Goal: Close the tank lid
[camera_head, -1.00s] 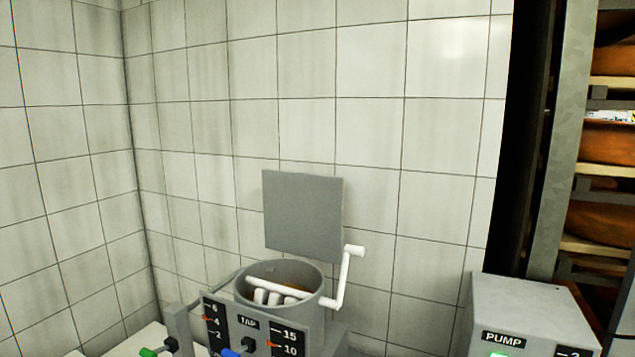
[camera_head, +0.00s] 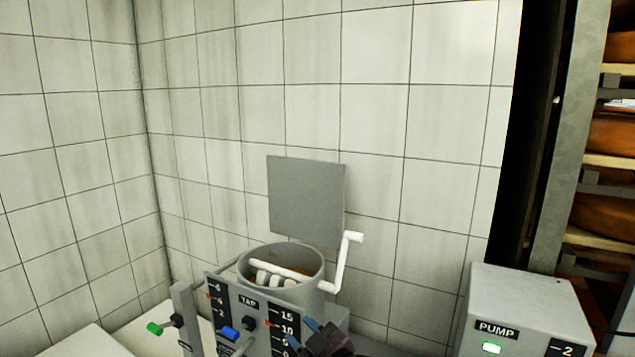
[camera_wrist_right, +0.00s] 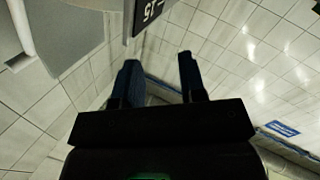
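The tank (camera_head: 312,262) is a grey open cylinder in the lower middle of the head view. Its flat grey lid (camera_head: 306,198) stands upright behind the opening, so the tank is open. A white crank handle (camera_head: 343,262) rises at the tank's right side, joined to a white paddle inside. My right gripper (camera_head: 318,330) shows at the bottom edge, in front of the tank panel's right side, below the lid. In the right wrist view its two blue fingers (camera_wrist_right: 160,80) are apart with nothing between them. My left gripper is not in view.
A panel with TAP label (camera_head: 248,303), scales and coloured knobs fronts the tank. A grey PUMP box (camera_head: 525,300) stands at the right. Shelves of cheese wheels (camera_head: 612,135) are at the far right. Tiled walls close off the back and left.

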